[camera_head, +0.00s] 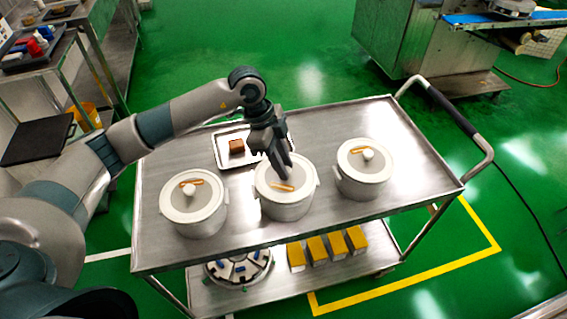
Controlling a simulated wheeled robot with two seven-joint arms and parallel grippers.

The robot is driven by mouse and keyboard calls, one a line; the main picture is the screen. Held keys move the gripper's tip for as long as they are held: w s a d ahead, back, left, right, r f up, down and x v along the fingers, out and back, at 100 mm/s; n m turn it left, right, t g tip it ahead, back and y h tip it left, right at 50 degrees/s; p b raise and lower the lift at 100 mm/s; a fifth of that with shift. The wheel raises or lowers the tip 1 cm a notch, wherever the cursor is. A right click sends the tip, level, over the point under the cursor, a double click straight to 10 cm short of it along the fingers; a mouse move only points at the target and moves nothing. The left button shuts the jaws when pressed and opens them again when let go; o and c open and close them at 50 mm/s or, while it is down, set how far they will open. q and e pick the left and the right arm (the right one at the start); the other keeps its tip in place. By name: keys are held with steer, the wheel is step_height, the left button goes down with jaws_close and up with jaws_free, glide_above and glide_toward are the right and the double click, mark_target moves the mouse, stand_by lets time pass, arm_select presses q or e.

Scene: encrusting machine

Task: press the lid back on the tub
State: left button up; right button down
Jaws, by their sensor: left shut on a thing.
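Three white tubs with handles stand in a row on a steel cart. The middle tub (287,208) has its lid (268,184) on top, with an orange bar showing on it. My left gripper (283,171) reaches down over this lid from above and is shut on its knob, which the fingers hide. I cannot tell whether the lid is seated fully on the rim. The left tub (200,223) and the right tub (362,185) each carry a lid with a pale knob and an orange bar. My right gripper is not in view.
A tray (221,143) with a brown block (236,146) lies behind the middle tub. The cart top (420,175) is bare at the right. Yellow boxes (317,250) and a round machine part (240,268) sit on the lower shelf.

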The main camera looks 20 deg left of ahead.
arm_select(q)
steer(key=o, duration=1.6)
steer(key=shift+r, duration=0.1)
steer(key=shift+r+p, duration=2.6)
steer(key=shift+r, duration=0.8)
jaws_close()
steer(key=shift+f+b, duration=1.9)
steer(key=shift+f, duration=1.2)
